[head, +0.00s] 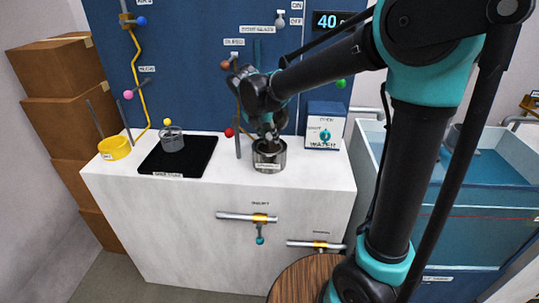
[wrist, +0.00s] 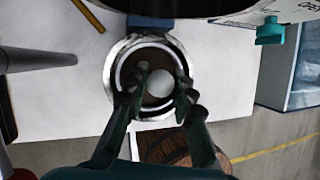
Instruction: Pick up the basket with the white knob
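My gripper (head: 266,136) points down right over a round metal container (head: 270,160) near the front edge of the white counter. In the wrist view my gripper (wrist: 161,78) has its two fingers spread apart over the mouth of this container (wrist: 113,78). A white rounded shape, which looks like the white knob (wrist: 158,102), shows between the fingers inside the rim. I cannot tell whether the fingers touch it. The basket below it is mostly hidden by the fingers and container wall. Another basket (head: 172,142), with a yellow knob (head: 167,122), stands on the black mat to the left.
The black mat (head: 195,165) and a yellow ring-shaped holder (head: 114,148) lie left on the counter (head: 150,205). A blue tank (head: 470,180) stands farther right.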

